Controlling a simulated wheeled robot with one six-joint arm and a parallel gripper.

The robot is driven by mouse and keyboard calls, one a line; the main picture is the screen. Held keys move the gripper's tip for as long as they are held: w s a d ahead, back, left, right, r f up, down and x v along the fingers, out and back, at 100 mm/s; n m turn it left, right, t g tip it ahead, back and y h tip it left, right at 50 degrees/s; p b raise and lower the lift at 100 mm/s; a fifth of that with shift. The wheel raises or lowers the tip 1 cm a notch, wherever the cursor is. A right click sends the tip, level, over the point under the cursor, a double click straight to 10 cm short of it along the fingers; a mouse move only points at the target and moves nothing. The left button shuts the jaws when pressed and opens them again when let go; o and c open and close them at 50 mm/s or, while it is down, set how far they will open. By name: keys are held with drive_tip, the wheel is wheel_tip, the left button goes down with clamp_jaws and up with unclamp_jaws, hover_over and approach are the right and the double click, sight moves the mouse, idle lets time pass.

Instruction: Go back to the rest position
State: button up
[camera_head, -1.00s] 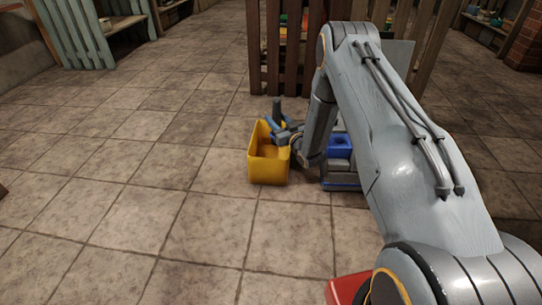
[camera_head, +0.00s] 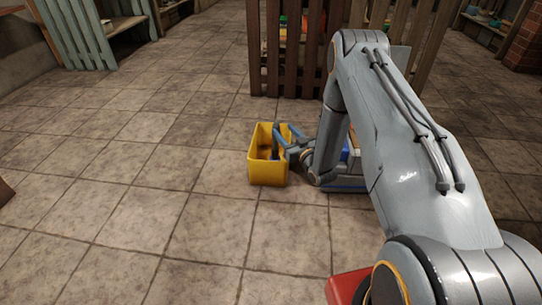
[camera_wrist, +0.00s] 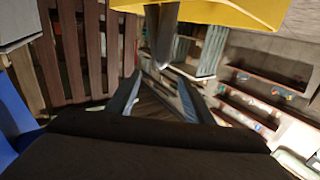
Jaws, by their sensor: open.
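My gripper (camera_head: 280,142) is open, at the right side of a yellow open-topped bin (camera_head: 268,175) on the tiled floor. In the head view its fingers overlap the bin's upper right part; I cannot tell whether they touch it. In the wrist view, the gripper (camera_wrist: 158,95) has its two fingers apart, with nothing visible between them. The yellow bin (camera_wrist: 225,12) fills part of the top there. A grey pointed thing (camera_wrist: 164,38) shows beside the bin; I cannot tell what it is.
A blue and grey box-like thing (camera_head: 343,184) stands right of the bin, partly hidden by my arm. A brown slatted fence (camera_head: 285,75) stands behind. A red thing (camera_head: 345,287) shows at the bottom. The tiled floor (camera_head: 120,190) at left is clear.

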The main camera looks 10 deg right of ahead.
idle(0.4)
